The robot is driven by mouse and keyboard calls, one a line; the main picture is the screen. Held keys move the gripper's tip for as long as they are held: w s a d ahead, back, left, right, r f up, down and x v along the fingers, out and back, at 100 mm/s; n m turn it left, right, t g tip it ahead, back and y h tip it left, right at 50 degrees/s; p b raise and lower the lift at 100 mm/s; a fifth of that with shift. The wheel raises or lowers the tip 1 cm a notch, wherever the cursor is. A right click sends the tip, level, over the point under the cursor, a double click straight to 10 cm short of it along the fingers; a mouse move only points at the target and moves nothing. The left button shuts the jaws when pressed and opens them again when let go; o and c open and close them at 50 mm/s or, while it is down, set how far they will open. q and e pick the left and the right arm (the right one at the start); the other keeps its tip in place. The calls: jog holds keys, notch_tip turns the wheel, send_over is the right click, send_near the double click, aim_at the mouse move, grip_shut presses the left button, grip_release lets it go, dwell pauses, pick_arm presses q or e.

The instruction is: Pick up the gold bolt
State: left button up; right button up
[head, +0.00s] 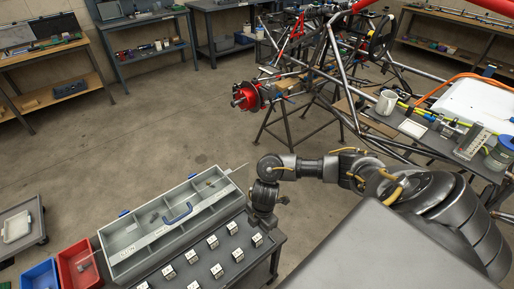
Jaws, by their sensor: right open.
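I cannot make out a gold bolt for certain; small items in the grey compartment tray (140,262) are too small to identify. The tray has a blue handle and lies on a dark cart (240,268) at the lower left. My right gripper (262,219) points down at the cart's right end, beside the tray and near the small white blocks (256,240). It is open, and I see nothing between its fingers. My left gripper is not in view.
Red (77,262) and blue (42,275) bins stand left of the tray. A tube chassis (340,75) stands at the back right, beside a bench with a white mug (386,102). Workbenches line the back. Open floor (175,130) lies between.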

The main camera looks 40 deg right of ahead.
aim_at(257, 237)
jog(key=f, duration=0.2)
jog(key=shift+w+a+f, duration=0.2)
jog(key=shift+w+f, duration=0.05)
jog(key=shift+f, duration=0.05)
jog(key=shift+s+d+f, duration=0.1)
jog(key=shift+s+f, duration=0.05)
jog(key=shift+f, duration=0.2)
jog(key=f, duration=0.5)
jog(key=shift+w+b, duration=0.2)
jog(key=shift+b, duration=0.15)
jog(key=shift+c, duration=0.3)
jog(key=c, duration=1)
